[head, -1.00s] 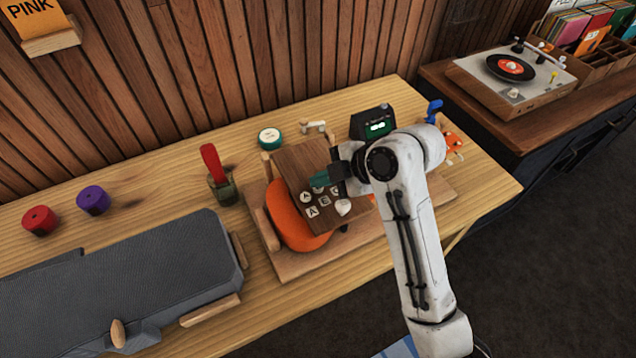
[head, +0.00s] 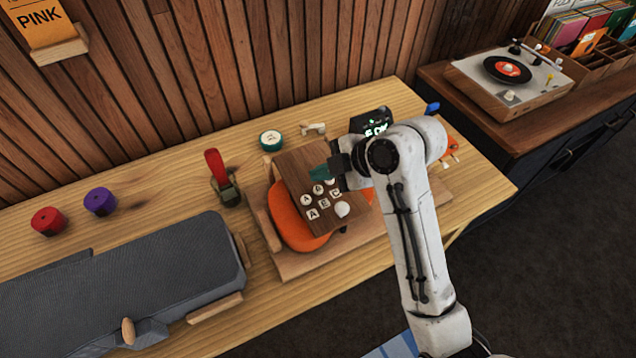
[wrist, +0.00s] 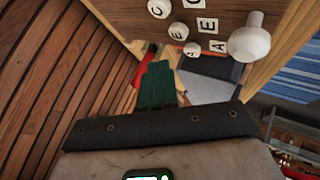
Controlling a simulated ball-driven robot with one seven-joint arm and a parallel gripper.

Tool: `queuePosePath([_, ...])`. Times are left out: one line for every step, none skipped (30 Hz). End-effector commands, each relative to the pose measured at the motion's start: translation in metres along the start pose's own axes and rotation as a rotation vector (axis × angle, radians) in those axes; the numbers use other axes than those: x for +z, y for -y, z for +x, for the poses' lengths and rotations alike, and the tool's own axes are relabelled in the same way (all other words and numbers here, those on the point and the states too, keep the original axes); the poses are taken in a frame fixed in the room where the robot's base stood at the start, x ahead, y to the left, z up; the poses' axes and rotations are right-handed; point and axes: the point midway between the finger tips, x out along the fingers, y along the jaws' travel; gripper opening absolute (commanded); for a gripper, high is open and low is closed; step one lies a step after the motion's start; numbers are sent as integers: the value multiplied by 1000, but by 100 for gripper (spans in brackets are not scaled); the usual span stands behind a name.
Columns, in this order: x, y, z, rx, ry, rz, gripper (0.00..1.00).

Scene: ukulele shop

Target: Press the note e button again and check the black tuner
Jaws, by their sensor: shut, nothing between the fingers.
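The black tuner (head: 384,116) stands at the back of the bench, partly hidden by my arm. Its lit display shows green-white characters that look like "E OK", partly covered. The wooden board (head: 296,163) bears round white letter buttons and square letter tiles. The note e button (head: 318,189) is the middle round one; it also shows in the wrist view (wrist: 178,30). My gripper (head: 318,173) has teal fingers held together and empty, just behind the buttons and apart from them. In the wrist view the fingers (wrist: 157,85) point toward the board, short of the buttons.
A white knob (head: 342,209) sits on the board by the tiles. An orange ukulele (head: 290,222) lies beneath it. A green-rimmed round tin (head: 271,139), a red-handled tool (head: 215,165) and a grey case (head: 130,275) are on the bench.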

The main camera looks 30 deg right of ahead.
Motion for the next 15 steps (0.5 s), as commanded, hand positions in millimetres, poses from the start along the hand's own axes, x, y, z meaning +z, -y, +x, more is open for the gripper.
queuePosePath([-5,-5,-7,0,0,0,0])
queuePosePath([-6,-6,-9,0,0,0,0])
queuePosePath([-8,-8,-11,0,0,0,0])
queuePosePath([-10,-10,-13,0,0,0,0])
queuePosePath([-11,-11,-15,1,0,-1,0])
queuePosePath([-13,-13,-18,1,0,-1,0])
queuePosePath([-14,-14,-19,1,0,-1,0])
queuePosePath([-16,-16,-21,1,0,-1,0])
queuePosePath([-17,-17,-23,1,0,-1,0])
queuePosePath([-17,-18,-24,1,0,-1,0])
queuePosePath([-18,-18,-24,1,0,-1,0])
queuePosePath([-18,-18,-24,1,0,-1,0])
queuePosePath([-18,-18,-24,1,0,0,0])
queuePosePath([-18,-18,-24,0,0,0,0])
queuePosePath([-17,-17,-24,0,0,0,0])
